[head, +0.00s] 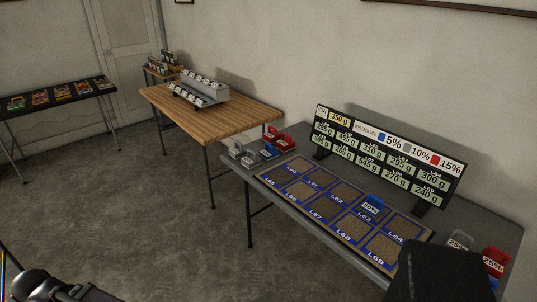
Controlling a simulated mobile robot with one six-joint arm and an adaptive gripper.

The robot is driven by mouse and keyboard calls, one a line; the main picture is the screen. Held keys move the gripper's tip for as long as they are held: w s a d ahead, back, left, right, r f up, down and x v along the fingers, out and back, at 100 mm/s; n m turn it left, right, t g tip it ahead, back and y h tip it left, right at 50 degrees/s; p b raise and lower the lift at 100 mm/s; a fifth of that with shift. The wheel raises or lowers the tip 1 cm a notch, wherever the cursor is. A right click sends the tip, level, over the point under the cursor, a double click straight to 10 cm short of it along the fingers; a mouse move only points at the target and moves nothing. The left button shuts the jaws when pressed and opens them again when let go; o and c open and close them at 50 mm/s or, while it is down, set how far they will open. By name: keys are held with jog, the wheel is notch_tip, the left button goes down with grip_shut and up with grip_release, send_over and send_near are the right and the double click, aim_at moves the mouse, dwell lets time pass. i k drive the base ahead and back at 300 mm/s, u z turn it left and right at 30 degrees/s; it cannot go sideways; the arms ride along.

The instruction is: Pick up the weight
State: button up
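Several weights with handles are on the grey table. A blue weight (372,205) with a white "50%" label stands on the mat near the L63 cell. At the table's left end are a red weight (284,141), a small blue one (268,150) and grey ones (236,149). At the right end are a grey weight (459,242) and a red weight (494,261), both with "25%" labels. Which weight is meant cannot be told. My gripper's fingers do not show; a dark part at the bottom left seems to be my arm.
The grey table (510,228) holds a blue-and-brown mat (318,208) with labelled cells and a sign board (384,150) of gram values. A black block hides the table's near right corner. A wooden table (215,118) stands behind. Open floor (150,215) lies left.

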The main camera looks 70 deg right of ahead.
aim_at(267, 153)
jog(key=i, duration=3.25)
jog(key=z, duration=4.5)
jog(key=i, duration=0.05)
jog(key=u, duration=2.45)
